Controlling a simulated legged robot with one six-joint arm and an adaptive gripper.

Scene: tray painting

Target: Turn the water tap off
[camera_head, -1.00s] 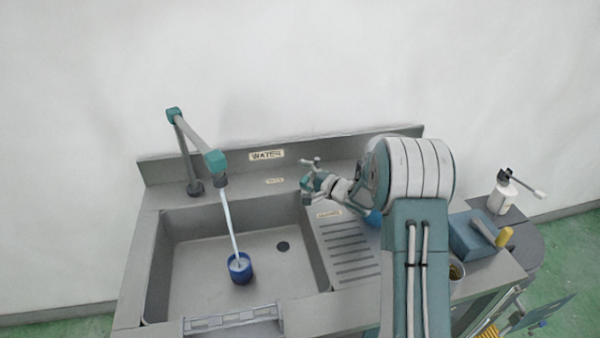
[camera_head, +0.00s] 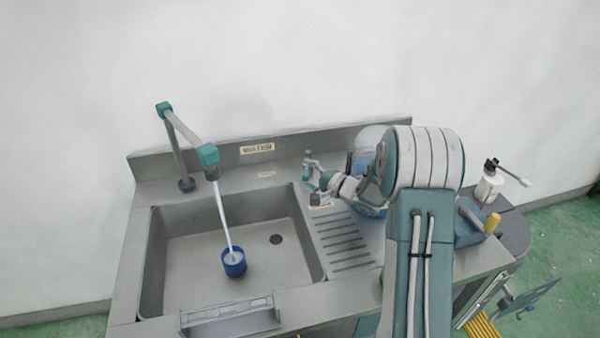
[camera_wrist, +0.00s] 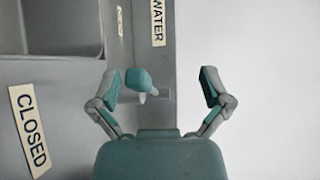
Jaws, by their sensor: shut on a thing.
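The tap's spout (camera_head: 208,157) stands at the sink's back left, and a stream of water (camera_head: 222,213) runs from it into a blue cup (camera_head: 234,264) in the sink. My gripper (camera_head: 311,178) is at the counter behind the drainboard, right of the sink. In the wrist view my gripper's fingers (camera_wrist: 160,88) are on either side of the teal tap handle (camera_wrist: 139,80) with pale prongs; the left finger is against it and a gap shows at the right. The gripper is shut on this handle. The handle is hard to make out in the head view.
A "WATER" label (camera_head: 257,149) is on the backsplash. A "CLOSED" label (camera_wrist: 28,130) shows in the wrist view. A grey rack (camera_head: 230,315) lies at the sink's front edge. A blue round vessel (camera_head: 372,209) is partly behind my arm. A white bottle (camera_head: 489,187) stands at the right.

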